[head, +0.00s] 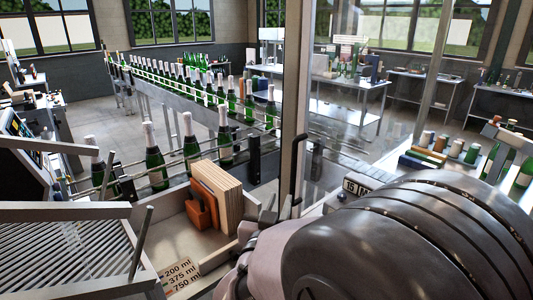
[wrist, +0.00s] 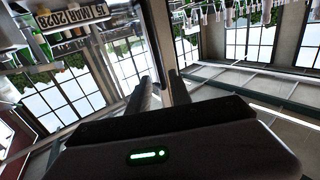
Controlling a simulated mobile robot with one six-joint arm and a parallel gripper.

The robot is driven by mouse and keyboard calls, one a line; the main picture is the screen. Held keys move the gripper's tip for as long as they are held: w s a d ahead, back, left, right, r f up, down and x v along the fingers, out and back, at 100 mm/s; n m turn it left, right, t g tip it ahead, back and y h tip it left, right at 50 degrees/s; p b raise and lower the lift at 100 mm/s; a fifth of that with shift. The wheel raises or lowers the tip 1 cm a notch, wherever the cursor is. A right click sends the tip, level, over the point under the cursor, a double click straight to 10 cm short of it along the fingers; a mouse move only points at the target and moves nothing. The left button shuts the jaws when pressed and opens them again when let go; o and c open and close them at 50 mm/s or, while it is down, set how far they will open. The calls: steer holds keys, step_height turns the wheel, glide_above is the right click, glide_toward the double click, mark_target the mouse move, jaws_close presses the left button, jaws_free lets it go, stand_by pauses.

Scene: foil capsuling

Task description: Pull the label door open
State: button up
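The label door looks to be the clear glazed panel (head: 345,130) behind a tall beige post (head: 292,70) in the middle of the head view. A black bar handle (head: 296,170) stands upright on this post, its top bent to the right. My gripper's two dark fingers show in the wrist view (wrist: 161,82), apart, with a gap between them. A beige upright is behind that gap. I see nothing clearly held. In the head view the gripper is low, beside the handle's lower end, and mostly hidden by my arm. The door looks closed, but its edge is hard to read.
Green bottles (head: 190,140) stand along a railed conveyor left of the post. A tray (head: 170,225) with orange and tan blocks lies in front. A number plate (head: 357,187), also in the wrist view (wrist: 70,17), is right of the handle. Capsule rolls (head: 440,145) stand right.

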mark_target(294, 170)
steer(key=x, duration=1.6)
steer(key=shift+d, duration=0.45)
steer(key=shift+c, duration=0.5)
jaws_close()
